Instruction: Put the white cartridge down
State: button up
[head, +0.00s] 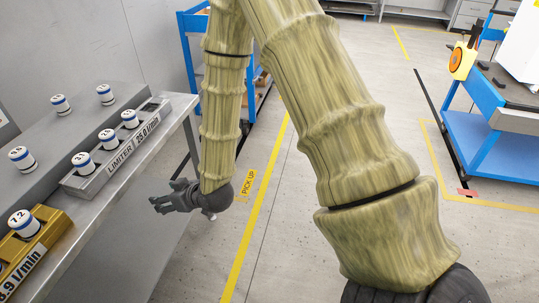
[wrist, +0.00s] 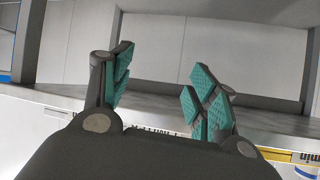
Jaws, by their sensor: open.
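Several white cartridges with blue bands stand upright on the bench at left in the head view. One (head: 24,223) sits in a gold block (head: 58,226) labelled "8.9 l/min". Three, among them one near the middle (head: 108,138), sit in a grey block (head: 98,180) labelled "LIMITER 25.0 l/min". Others, such as one at the back (head: 60,104), stand on a raised grey ledge. I cannot tell which one the task means. My gripper (head: 165,197) is open and empty, right of the bench edge. In the wrist view my gripper (wrist: 164,78) has nothing between its teal pads.
The steel bench (head: 182,112) has its front edge close to my gripper. A blue cart (head: 193,55) stands behind my arm, another blue cart (head: 505,155) at right. The floor has a yellow line and a "PICKUP" label (head: 247,186). The aisle is clear.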

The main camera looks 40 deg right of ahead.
jog(key=s+d+f+m+g+h, duration=0.25)
jog(key=s+f+g, duration=0.25)
jog(key=s+f, duration=1.15)
jog(key=s+d+f+g, duration=0.2)
jog(key=s+f, duration=0.1)
jog(key=s, duration=0.3)
jog(key=s+d+f+g+h, duration=0.1)
jog(key=s+f+g, duration=0.1)
jog(key=s, duration=0.5)
jog(key=s+d+f+g+h, duration=0.1)
jog(key=s+d+f, duration=0.1)
jog(key=s+f, duration=0.2)
jog(key=s+m, duration=0.1)
jog(key=s, duration=0.2)
jog(key=shift+s+d+f+g, duration=0.2)
jog(key=shift+d+f+g, duration=0.1)
jog(key=shift+f+g, duration=0.1)
